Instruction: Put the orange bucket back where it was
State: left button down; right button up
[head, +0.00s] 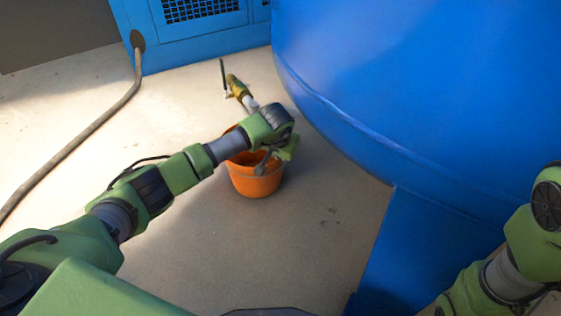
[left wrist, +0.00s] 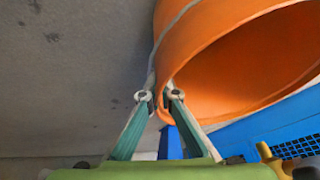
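The orange bucket (head: 254,184) is in the middle of the head view, upright, below and in front of a brass tap (head: 238,87). I cannot tell for sure whether its base touches the floor. My left gripper (head: 266,165) reaches down to its rim, and my arm hides part of the bucket's far side. In the left wrist view, the bucket (left wrist: 205,45) fills the upper right. The fingers of my left gripper (left wrist: 159,97) straddle its rim, one outside and one inside, closed on the wall. My right gripper's fingers do not show; only my right arm does.
A large blue tank (head: 420,90) stands close on the right, with a blue support (head: 410,250) below it. A blue cabinet (head: 200,35) is at the back, with a grey hose (head: 75,145) running along the left. The pale floor (head: 270,250) in front of the bucket is clear.

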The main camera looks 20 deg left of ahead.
pick_arm(q)
jog(key=shift+f, duration=0.1)
jog(key=c, duration=2.3)
grip_release()
jog(key=p+v, duration=0.5)
jog(key=v, duration=0.2)
jog(key=shift+s+r, duration=0.15)
jog(key=shift+r, duration=0.2)
